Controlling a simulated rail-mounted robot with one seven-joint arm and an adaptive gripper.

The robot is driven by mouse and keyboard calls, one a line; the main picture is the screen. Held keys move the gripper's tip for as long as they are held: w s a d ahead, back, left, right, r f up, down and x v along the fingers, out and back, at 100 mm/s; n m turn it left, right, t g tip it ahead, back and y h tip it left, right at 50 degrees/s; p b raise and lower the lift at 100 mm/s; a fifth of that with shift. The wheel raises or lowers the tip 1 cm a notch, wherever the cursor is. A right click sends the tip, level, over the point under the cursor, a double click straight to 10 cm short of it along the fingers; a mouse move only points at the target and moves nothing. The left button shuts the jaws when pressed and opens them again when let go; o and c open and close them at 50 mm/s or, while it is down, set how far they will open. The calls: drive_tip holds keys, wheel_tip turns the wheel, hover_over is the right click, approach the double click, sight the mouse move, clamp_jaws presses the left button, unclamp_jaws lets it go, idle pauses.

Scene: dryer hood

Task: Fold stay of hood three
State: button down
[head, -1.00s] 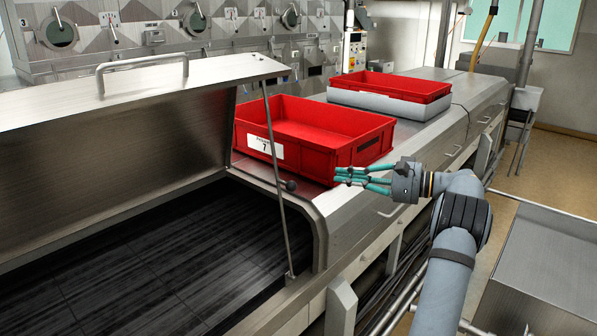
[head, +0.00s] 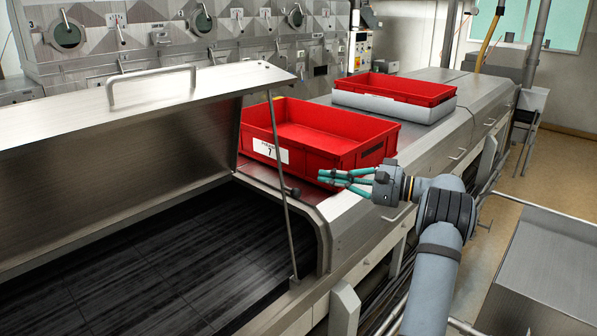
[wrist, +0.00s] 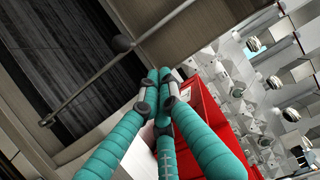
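The hood (head: 130,160) is raised over the dark belt. Its stay is a thin metal rod (head: 280,165) that runs from the hood's right edge down to the frame at the front. A dark round knob (head: 294,192) sits on the stay; in the wrist view the knob (wrist: 122,43) is on the rod (wrist: 85,88), beyond my fingertips. My gripper (head: 322,177) has teal fingers pointing left at about the knob's height, a little to its right. In the wrist view the fingertips (wrist: 165,78) are drawn together with nothing visible between them. My gripper appears apart from the stay.
A red crate (head: 345,153) labelled 7 stands on the steel top just behind my gripper. A second red crate (head: 410,88) sits farther back on a grey one. A control panel (head: 362,48) and a wall of valves stand behind. The space left of my fingertips is clear up to the stay.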

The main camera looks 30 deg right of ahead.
sight(285, 194)
drive_tip(key=w+a+p, duration=0.3)
drive_tip(key=a+p, duration=0.1)
drive_tip(key=a, duration=0.3)
drive_tip(key=shift+w+f, duration=0.25)
drive_tip(key=shift+w, duration=0.05)
